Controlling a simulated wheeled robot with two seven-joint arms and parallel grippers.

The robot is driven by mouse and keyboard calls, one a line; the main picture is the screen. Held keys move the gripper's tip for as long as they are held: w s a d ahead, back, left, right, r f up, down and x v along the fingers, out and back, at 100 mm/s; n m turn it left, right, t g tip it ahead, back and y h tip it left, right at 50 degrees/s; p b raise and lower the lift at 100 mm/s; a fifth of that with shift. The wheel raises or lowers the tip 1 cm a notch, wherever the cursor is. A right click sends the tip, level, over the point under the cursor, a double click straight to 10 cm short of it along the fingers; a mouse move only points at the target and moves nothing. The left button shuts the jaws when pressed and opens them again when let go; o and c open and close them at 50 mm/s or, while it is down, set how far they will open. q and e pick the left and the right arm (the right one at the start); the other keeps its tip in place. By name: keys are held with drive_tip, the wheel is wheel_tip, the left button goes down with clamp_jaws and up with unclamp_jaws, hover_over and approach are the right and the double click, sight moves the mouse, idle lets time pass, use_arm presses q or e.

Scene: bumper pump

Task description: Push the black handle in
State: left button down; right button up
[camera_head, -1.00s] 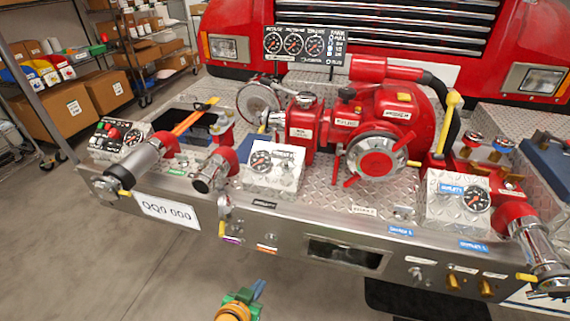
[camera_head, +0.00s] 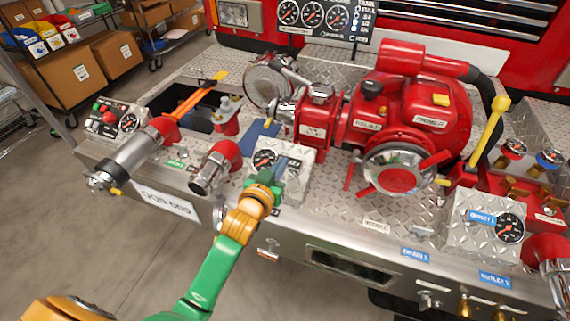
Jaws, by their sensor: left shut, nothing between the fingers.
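A dark, rounded black handle or knob (camera_head: 373,86) sits on top of the red pump (camera_head: 415,110), right of the picture's middle. I cannot tell whether it is the task's handle or how far in it stands. My left gripper (camera_head: 284,165) is shut and empty, its blue-grey fingers pointing away from me. It is in front of the left gauge box (camera_head: 300,157) and covers part of it; contact cannot be told. It is to the left of and nearer than the black handle, well apart from it. My right gripper is not in view.
Chrome-ended red outlets (camera_head: 217,165) stand left of my gripper. A chrome-and-red wheel cap (camera_head: 398,170) juts from the pump's front, and a yellow lever (camera_head: 490,130) rises at its right. Another gauge box (camera_head: 482,220) stands on the right. Grey floor is clear at lower left.

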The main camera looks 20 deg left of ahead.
sight(290, 164)
use_arm(q)
drive_tip(key=shift+w+f+b, duration=0.15)
drive_tip(key=shift+w+f, duration=0.6)
drive_tip(key=shift+f, duration=0.15)
drive_tip(key=shift+w+f+b, duration=0.15)
drive_tip(key=shift+w+f, duration=0.55)
drive_tip(key=shift+f, duration=0.2)
drive_tip(key=w+f+b, duration=0.1)
drive_tip(key=f+b, duration=0.1)
drive_tip(key=w+f+b, duration=0.1)
drive_tip(key=b, duration=0.1)
drive_tip(key=w+f+b, duration=0.1)
drive_tip(key=f+b, duration=0.1)
drive_tip(key=shift+d+f, duration=0.1)
drive_tip(key=shift+f, duration=0.2)
drive_tip(key=shift+s+r, duration=0.1)
drive_tip(key=shift+r, duration=0.1)
drive_tip(key=shift+r, duration=0.1)
